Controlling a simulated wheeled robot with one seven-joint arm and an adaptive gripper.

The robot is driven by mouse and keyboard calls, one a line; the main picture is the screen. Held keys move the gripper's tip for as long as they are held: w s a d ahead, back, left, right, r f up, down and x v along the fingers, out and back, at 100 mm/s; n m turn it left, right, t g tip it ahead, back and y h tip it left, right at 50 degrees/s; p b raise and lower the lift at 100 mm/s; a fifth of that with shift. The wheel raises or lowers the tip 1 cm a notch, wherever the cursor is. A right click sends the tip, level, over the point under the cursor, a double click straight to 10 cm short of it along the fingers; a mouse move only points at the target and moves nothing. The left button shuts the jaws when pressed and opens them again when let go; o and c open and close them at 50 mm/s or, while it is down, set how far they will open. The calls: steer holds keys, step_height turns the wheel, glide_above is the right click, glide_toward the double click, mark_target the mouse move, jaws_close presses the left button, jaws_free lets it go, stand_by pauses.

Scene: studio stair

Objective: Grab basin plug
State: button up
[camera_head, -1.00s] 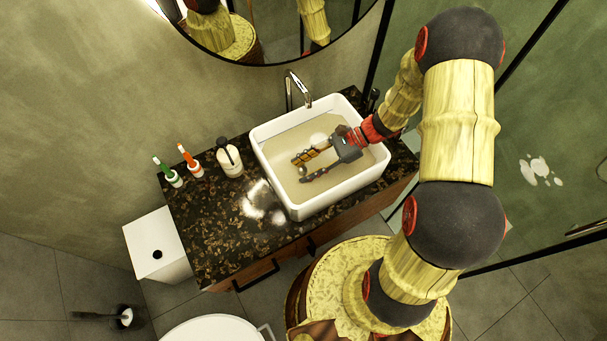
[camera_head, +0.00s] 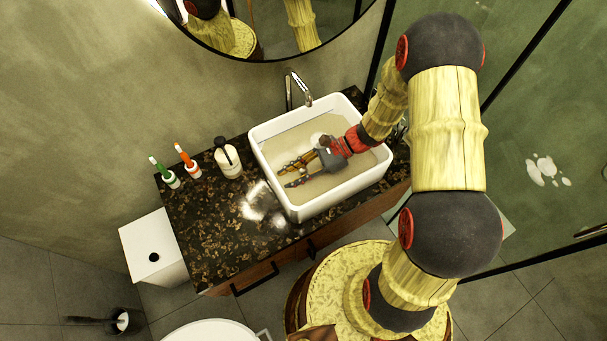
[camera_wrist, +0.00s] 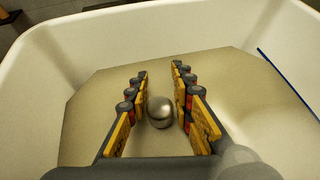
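The basin plug (camera_wrist: 159,112) is a shiny, round metal knob in the bottom of the white basin (camera_head: 378,173). In the wrist view it lies between the two yellow and dark fingers of my gripper (camera_wrist: 159,78), with the fingertips reaching past it. The gripper is open, with the fingers along both sides of the plug. A small gap shows on the right. In the head view my gripper (camera_head: 287,175) is low inside the basin, and its fingers mostly hide the plug.
The basin's raised walls surround my gripper. A chrome tap (camera_head: 291,90) stands behind it. A soap dispenser (camera_head: 228,158) and two toothbrushes in holders stand on the dark counter (camera_head: 215,225) to the left. A glass panel (camera_head: 520,140) is on the right.

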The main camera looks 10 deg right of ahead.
jaws_close()
steer(key=shift+r, duration=0.1)
stand_by(0.4)
